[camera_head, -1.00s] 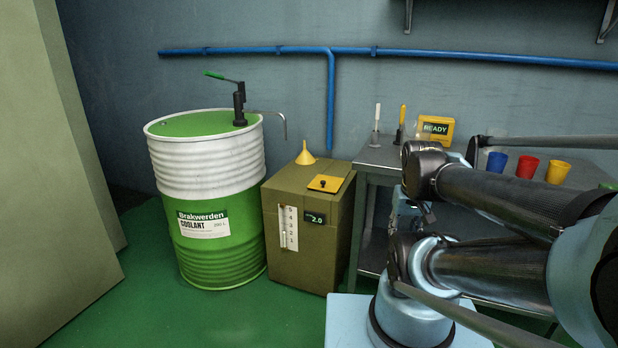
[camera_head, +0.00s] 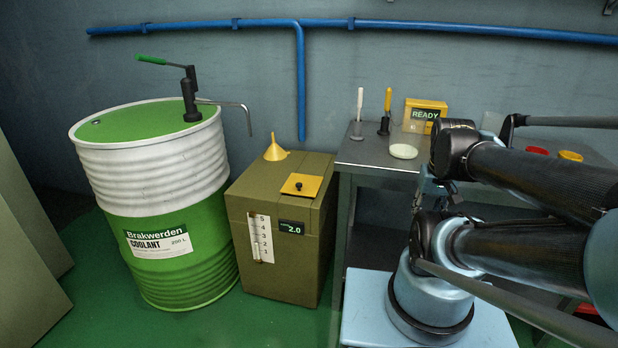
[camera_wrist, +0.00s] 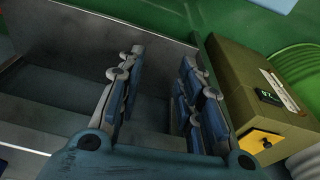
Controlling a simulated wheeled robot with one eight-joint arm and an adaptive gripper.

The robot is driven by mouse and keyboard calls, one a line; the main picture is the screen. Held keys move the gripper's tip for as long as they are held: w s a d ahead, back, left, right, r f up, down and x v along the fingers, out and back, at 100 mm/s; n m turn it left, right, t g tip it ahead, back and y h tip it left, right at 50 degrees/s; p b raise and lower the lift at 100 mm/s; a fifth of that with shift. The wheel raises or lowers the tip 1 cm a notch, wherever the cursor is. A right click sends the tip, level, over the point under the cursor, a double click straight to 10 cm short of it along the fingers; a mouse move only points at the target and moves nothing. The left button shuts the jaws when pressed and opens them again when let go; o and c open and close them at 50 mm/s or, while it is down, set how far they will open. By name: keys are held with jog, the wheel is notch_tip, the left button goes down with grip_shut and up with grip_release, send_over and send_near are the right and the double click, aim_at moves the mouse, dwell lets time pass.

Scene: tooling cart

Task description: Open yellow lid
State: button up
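The yellow lid (camera_head: 301,184) is a flat square plate with a small black knob. In the wrist view the yellow lid (camera_wrist: 262,140) shows at the lower right, on the tank (camera_wrist: 235,75). My gripper (camera_wrist: 160,60) is open with nothing between its fingers, pointing at the cart's grey side, with the lid to its right. In the head view my gripper is hidden or cannot be told apart from my folded arm, right of the tank.
A yellow funnel (camera_head: 275,152) stands on the tank behind the lid. A green and white coolant drum (camera_head: 160,200) with a pump (camera_head: 190,95) stands left. The grey cart (camera_head: 365,152) stands right, holding a READY box (camera_head: 425,113), brushes and cups.

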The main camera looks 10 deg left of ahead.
jog(key=shift+o, duration=0.6)
jog(key=shift+w+d, duration=0.1)
jog(key=shift+d, duration=0.05)
jog(key=shift+o, duration=0.3)
jog(key=shift+s+r, duration=0.2)
jog(key=shift+s, duration=0.05)
jog(key=w+a+r+n, duration=0.2)
jog(key=w+a+r, duration=0.5)
jog(key=w+r, duration=0.15)
jog(key=w+a+r+n+g, duration=0.1)
jog(key=w+a+r+n, duration=0.15)
jog(key=w+a, duration=0.45)
jog(key=n+g, duration=0.1)
jog(key=n, duration=0.2)
send_over(299, 183)
notch_tip(299, 183, down, 2)
notch_tip(299, 183, down, 17)
jog(key=shift+f, duration=0.1)
jog(key=shift+s, duration=0.1)
